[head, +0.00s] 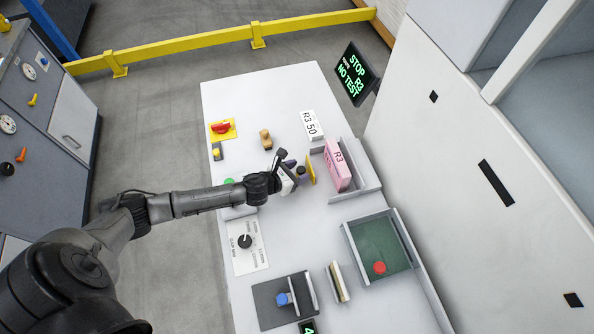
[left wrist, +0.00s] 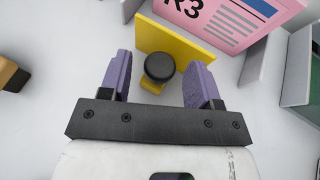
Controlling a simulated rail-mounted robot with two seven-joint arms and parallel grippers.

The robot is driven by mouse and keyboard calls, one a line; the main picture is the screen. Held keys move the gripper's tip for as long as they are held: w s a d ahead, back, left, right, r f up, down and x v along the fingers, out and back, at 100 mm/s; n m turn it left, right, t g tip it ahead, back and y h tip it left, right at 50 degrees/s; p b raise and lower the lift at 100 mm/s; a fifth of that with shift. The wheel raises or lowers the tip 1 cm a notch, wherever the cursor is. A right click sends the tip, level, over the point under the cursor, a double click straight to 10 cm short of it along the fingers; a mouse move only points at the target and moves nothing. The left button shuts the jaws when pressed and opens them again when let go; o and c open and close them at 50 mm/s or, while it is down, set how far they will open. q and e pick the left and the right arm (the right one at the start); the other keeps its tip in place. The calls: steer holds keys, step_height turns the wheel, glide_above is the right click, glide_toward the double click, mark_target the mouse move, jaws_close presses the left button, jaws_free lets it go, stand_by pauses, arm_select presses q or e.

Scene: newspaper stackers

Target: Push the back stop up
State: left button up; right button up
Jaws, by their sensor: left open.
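The back stop appears to be the upright yellow plate (head: 311,170) with a black round knob, also in the left wrist view (left wrist: 178,40). The black knob (left wrist: 160,66) is on its near side. My left gripper (head: 298,172) is open, its two purple fingers on either side of the knob with gaps to it. A pink R3 bundle (head: 337,166) stands upright just beyond the yellow plate; whether they touch is unclear. The bundle is in a grey-walled bay (head: 368,178). My right gripper is not in view.
An R3 50 card (head: 311,125), a wooden block (head: 266,139) and a red switch (head: 222,128) are on the white table. A dial panel (head: 246,246), a green tray (head: 380,244) and a blue-knobbed fixture (head: 282,299) are nearer. A display (head: 356,74) reads STOP R3 NO TEST.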

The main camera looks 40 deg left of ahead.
arm_select(q)
jaws_close()
stand_by(0.5)
steer(key=shift+w, duration=0.1)
